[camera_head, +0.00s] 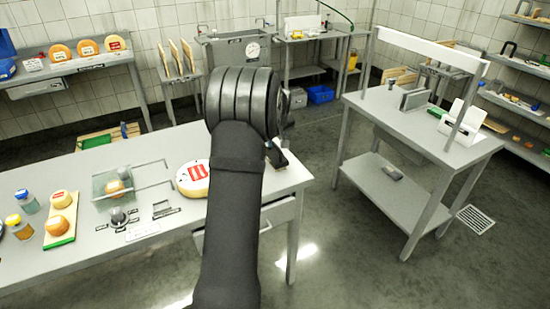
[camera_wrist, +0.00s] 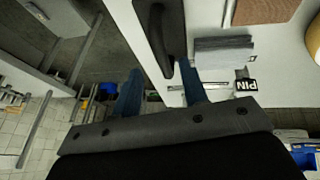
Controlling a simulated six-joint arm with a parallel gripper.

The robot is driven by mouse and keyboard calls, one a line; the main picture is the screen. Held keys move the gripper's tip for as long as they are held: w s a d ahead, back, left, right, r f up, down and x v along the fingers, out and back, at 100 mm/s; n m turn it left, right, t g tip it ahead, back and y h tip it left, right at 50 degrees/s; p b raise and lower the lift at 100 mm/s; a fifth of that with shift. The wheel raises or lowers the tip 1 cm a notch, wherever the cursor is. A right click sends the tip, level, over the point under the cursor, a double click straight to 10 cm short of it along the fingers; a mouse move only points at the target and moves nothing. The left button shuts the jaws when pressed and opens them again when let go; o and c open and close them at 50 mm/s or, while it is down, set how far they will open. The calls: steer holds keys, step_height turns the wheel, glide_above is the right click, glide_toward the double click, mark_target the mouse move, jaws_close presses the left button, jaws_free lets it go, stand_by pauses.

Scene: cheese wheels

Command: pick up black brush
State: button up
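In the wrist view a long black object, which looks like the black brush (camera_wrist: 158,28), lies along the edge of the white table (camera_wrist: 205,14). Its narrow end points toward my gripper (camera_wrist: 157,70). My gripper is open, with two dark blue fingers apart. In the head view my arm hides most of the gripper. A small dark shape shows beside the arm at the table's right end; I cannot tell what it is.
A grey block (camera_wrist: 222,52) and a PIN label (camera_wrist: 246,87) are close to the right finger. A cheese wheel (camera_head: 193,179) sits left of my arm. A glass box (camera_head: 112,187) stands further left. Open floor separates this table from the right-hand workbench (camera_head: 410,112).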

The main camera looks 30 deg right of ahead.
steer(key=x, duration=0.5)
steer(key=shift+s+a, duration=0.1)
steer(key=shift+a, duration=0.1)
jaws_close()
